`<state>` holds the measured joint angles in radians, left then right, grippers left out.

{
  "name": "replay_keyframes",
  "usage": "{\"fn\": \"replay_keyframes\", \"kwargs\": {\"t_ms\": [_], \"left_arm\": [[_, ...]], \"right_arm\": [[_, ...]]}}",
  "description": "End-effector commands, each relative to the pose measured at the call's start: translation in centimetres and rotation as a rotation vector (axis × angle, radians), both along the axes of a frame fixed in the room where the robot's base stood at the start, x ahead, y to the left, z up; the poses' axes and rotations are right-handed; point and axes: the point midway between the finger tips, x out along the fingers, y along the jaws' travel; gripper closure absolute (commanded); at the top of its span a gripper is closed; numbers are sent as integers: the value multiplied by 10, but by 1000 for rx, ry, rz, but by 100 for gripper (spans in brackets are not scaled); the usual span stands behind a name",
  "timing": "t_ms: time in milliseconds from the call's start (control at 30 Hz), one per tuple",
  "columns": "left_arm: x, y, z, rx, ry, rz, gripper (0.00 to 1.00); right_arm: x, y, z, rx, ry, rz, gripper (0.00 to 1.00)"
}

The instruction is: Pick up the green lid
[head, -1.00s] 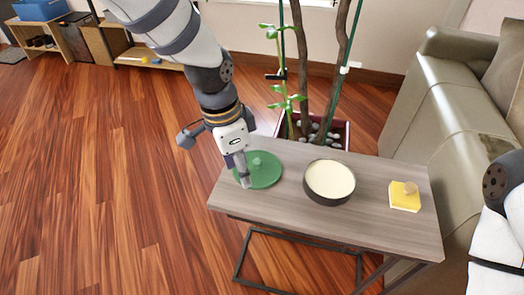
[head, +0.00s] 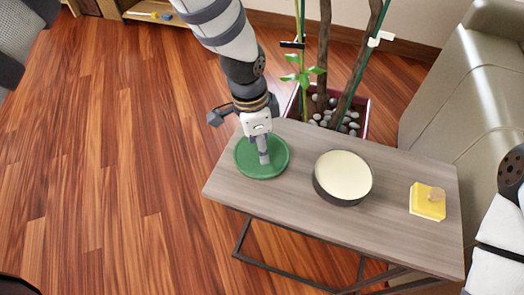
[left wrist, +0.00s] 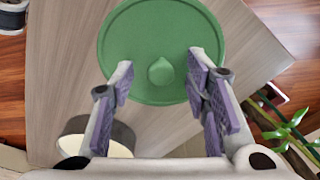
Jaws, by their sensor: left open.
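The green lid (head: 247,157) is a round disc lying flat near the left end of the small wooden table (head: 300,215). In the left wrist view the lid (left wrist: 135,30) shows a small knob (left wrist: 161,72) at its middle. My left gripper (head: 264,160) is over the lid and hides its knob in the head view. In the left wrist view my left gripper (left wrist: 158,82) is open, with one finger on each side of the knob and nothing held. My right arm shows at the right edge of the head view, but its gripper is out of frame.
A potted plant (head: 330,112) stands behind the table, and a sofa (head: 450,95) is at the right.

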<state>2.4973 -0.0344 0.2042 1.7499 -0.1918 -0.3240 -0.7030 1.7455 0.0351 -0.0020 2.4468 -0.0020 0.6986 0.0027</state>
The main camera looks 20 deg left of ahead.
Motion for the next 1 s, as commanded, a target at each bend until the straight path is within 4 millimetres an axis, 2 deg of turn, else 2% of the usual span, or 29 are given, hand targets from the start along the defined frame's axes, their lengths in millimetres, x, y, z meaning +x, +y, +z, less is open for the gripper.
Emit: {"fn": "replay_keyframes", "kwargs": {"t_ms": [167, 367, 767, 867, 967, 1000], "left_arm": [[1, 0, 1, 0, -4, 0, 57], [1, 0, 1, -1, -3, 0, 99], [1, 0, 5, -1, -4, 0, 99], [2, 0, 17, -2, -7, 1, 99], [1, -2, 40, -2, -11, -1, 99], [-5, -8, 49, 0, -10, -3, 99]], "right_arm": [[0, 0, 0, 0, -1, 0, 4], [0, 0, 0, 0, -1, 0, 4], [1, 0, 1, 0, -3, 0, 4], [3, 0, 3, 0, -10, 0, 4], [7, 0, 8, 0, -23, 0, 4], [10, 0, 11, 0, -32, 0, 4]]}}
